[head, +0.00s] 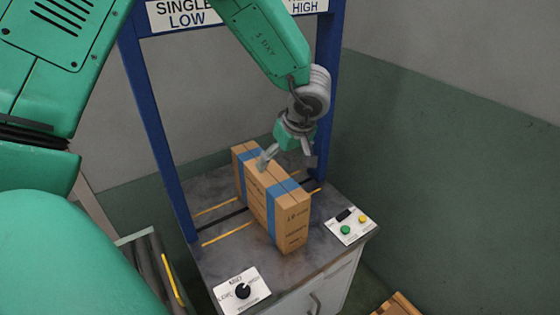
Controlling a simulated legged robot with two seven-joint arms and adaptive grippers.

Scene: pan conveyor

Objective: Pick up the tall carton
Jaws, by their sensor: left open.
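The tall carton (270,200) is a long, narrow brown box with two blue bands. It stands upright on the grey tabletop (222,262), between the blue posts. My left gripper (286,161) is above the carton's top, pointing down, with its fingers spread apart. One finger is at the carton's top edge; I cannot tell whether it touches. The other finger is to the right, past the far side of the box. My right gripper is not in view.
A blue frame (157,120) with a sign (184,14) rises around the table. A dial panel (243,291) is at the front left and a button panel (350,226) at the right. Rollers (152,263) lie at the left. A wooden item (398,305) is at the lower right.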

